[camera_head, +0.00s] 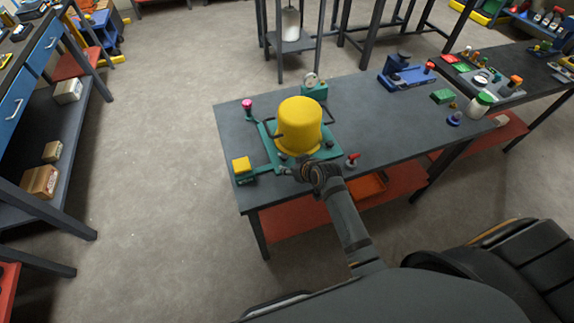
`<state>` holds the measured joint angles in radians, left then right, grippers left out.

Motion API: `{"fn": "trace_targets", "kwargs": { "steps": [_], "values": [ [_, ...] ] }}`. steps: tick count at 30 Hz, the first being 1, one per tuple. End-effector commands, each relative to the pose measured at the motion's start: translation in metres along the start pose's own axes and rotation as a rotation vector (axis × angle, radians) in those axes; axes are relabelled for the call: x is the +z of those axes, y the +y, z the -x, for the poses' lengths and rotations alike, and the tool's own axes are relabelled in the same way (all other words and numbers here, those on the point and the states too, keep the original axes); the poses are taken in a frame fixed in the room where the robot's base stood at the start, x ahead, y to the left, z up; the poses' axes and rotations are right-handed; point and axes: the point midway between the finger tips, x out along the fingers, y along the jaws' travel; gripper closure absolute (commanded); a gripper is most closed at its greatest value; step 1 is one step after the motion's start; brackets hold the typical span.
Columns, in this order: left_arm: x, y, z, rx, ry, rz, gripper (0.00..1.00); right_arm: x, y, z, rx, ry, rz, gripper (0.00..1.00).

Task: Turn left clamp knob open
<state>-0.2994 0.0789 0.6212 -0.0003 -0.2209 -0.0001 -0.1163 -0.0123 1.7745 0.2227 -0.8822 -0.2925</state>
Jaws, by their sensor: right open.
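A teal clamp fixture (265,136) stands on the grey workbench and holds a large yellow cylinder (300,125) with a flanged base. A pink knob (247,104) stands up at the fixture's back left corner. A yellow block (241,165) sits at its front left end. A small red-handled part (352,158) stands at the right of the fixture. My right gripper (303,168) is at the fixture's front edge, just below the yellow cylinder, open. Its fingertips are small and dark here, and contact cannot be told. My left gripper is out of view.
The workbench (385,130) is mostly clear right of the fixture. A blue vise-like tool (408,75), a green block (443,96) and a white jar with a green lid (479,105) stand farther right. An orange bin (368,188) sits on the shelf below.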

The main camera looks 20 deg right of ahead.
Motion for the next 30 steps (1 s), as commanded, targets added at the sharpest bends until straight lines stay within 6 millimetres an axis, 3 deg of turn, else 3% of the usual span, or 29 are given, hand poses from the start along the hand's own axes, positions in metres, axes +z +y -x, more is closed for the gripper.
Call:
{"fn": "trace_targets", "kwargs": {
  "steps": [1,4,9,13,17,30],
  "values": [
    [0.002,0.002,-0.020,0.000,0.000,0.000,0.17,0.021,-0.001,0.005,0.009,0.076,0.001,0.51],
    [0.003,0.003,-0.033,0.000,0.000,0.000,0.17,0.024,-0.002,0.033,0.029,0.234,0.000,0.51],
    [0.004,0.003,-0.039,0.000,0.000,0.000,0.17,0.019,-0.003,0.065,0.052,0.364,-0.005,0.51],
    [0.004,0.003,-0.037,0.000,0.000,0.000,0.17,0.016,-0.003,0.069,0.055,0.378,-0.005,0.51],
    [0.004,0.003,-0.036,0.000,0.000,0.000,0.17,0.011,-0.002,0.059,0.055,0.377,-0.006,0.51],
    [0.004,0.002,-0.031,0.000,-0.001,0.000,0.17,-0.018,0.003,-0.019,0.055,0.374,-0.006,0.51]
  ]
}}
